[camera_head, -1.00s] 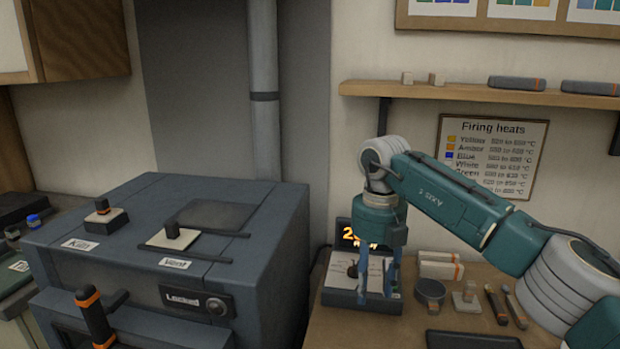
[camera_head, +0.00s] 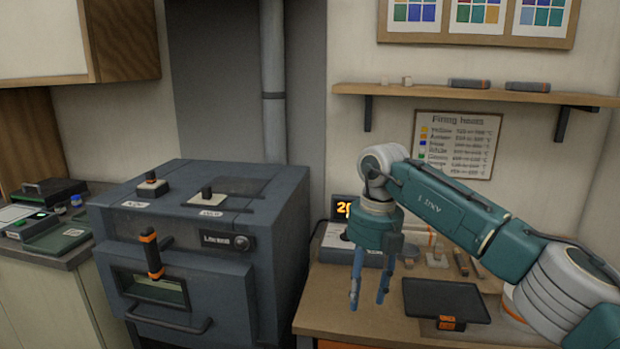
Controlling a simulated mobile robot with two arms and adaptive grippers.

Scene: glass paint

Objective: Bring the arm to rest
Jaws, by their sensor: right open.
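My right gripper (camera_head: 368,300) points down over the wooden bench (camera_head: 330,292), in front of the small device with the orange display (camera_head: 343,209). Its two blue fingers are apart with nothing between them. My right arm (camera_head: 450,205) comes in from the right side of the view and bends down at the wrist. My left gripper is not in the picture.
A dark kiln (camera_head: 215,245) labelled Locked stands left of the bench, with an orange-banded handle (camera_head: 150,253). A black tablet-like panel (camera_head: 446,299) lies on the bench right of the gripper. A wall shelf (camera_head: 440,92) runs above.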

